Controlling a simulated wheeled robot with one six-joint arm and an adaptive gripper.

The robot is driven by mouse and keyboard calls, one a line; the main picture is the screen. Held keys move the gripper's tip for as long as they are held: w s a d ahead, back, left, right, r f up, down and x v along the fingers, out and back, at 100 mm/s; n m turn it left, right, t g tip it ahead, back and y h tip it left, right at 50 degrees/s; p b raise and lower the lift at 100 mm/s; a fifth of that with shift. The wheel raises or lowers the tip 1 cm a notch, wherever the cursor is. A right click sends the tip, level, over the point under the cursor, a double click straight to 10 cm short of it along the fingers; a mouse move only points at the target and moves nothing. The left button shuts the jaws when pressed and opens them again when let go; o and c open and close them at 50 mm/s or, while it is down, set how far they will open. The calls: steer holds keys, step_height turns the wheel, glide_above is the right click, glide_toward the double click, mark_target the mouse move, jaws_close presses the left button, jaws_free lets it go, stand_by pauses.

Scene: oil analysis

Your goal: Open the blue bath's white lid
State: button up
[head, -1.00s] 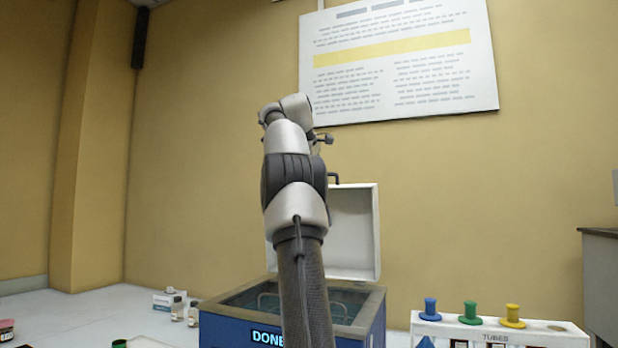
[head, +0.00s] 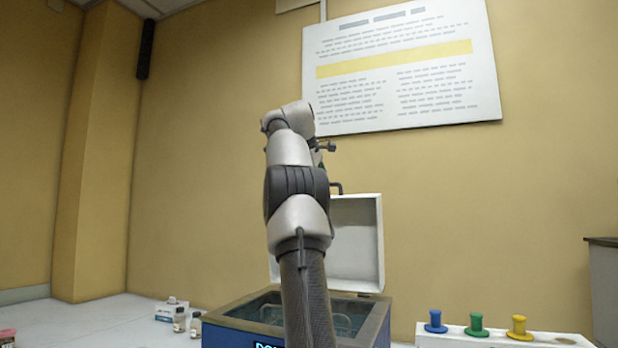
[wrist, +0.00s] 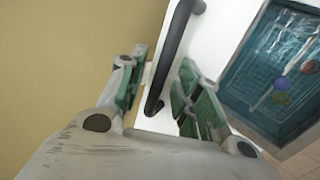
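The blue bath (head: 232,338) stands in the lower middle of the head view, partly hidden behind my arm. Its white lid (head: 358,240) stands raised and roughly upright at the bath's back edge. The lid's dark handle (head: 337,187) shows at its top edge. In the wrist view the handle (wrist: 174,55) runs between the two green-padded fingers of my gripper (wrist: 160,88). The fingers are apart, with gaps beside the handle. The white lid (wrist: 215,45) and the bath's teal interior (wrist: 265,75) show to the right. My arm mostly hides the gripper in the head view.
A white tube rack (head: 500,338) with blue, green and yellow pieces stands right of the bath. Small bottles (head: 181,320) and a white box (head: 170,308) stand to the left. The wall (head: 210,170) with a poster (head: 400,80) is behind the lid.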

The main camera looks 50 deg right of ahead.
steer(key=v, duration=0.4)
steer(key=s+a, duration=0.4)
steer(key=a, duration=0.7)
steer(key=shift+a, duration=0.15)
steer(key=w+a+f+m+t+y, duration=0.1)
steer(key=a+f+m+y, duration=0.15)
steer(key=f, duration=0.65)
steer(key=w+a+f+m+y, duration=0.15)
steer(key=a+f, duration=0.25)
steer(key=f, duration=0.5)
steer(key=s+a+f+y, duration=0.3)
steer(key=s+a+f, duration=1.7)
steer(key=f, duration=0.3)
steer(key=shift+t+y, duration=0.3)
steer(key=shift+y, duration=0.1)
